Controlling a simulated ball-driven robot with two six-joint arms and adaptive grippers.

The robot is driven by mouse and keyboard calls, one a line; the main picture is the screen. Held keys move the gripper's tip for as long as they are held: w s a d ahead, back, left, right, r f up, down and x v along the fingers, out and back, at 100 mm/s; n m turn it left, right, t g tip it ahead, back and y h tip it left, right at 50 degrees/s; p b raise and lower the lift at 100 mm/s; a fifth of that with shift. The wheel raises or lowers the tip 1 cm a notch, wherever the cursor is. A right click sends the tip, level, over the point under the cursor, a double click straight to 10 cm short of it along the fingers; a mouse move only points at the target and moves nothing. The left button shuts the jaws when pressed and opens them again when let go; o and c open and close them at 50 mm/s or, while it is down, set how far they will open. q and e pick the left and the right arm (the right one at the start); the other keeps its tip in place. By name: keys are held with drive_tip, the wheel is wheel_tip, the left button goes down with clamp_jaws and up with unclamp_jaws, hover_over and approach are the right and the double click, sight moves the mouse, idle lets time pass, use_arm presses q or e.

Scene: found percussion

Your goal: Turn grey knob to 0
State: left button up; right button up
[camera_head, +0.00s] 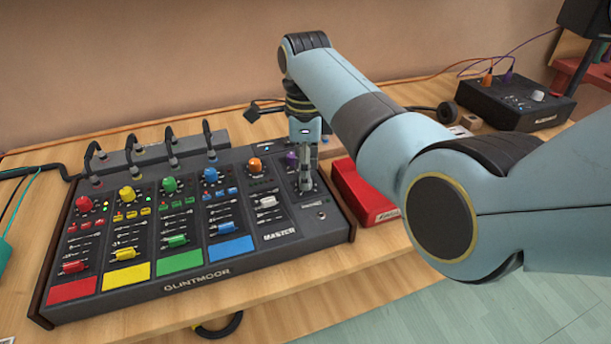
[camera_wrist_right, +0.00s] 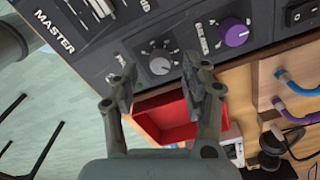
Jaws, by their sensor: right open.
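The grey knob (camera_wrist_right: 159,66) sits on the dark mixer panel, with a ring of pale scale marks around it. Its pointer direction is too small to read. My right gripper (camera_wrist_right: 161,80) is open, with one finger on each side of the knob in the wrist view; I cannot tell whether they touch it. My left gripper is not in view.
A red box (camera_head: 372,214) stands against the mixer's right side. Coloured knobs, sliders and pads fill the panel to the left, including an orange knob (camera_head: 254,165). Cables plug in along the back. A black device (camera_head: 515,102) stands at the back right.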

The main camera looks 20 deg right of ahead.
drive_tip(key=shift+f, duration=1.05)
drive_tip(key=shift+c, duration=0.3)
clamp_jaws()
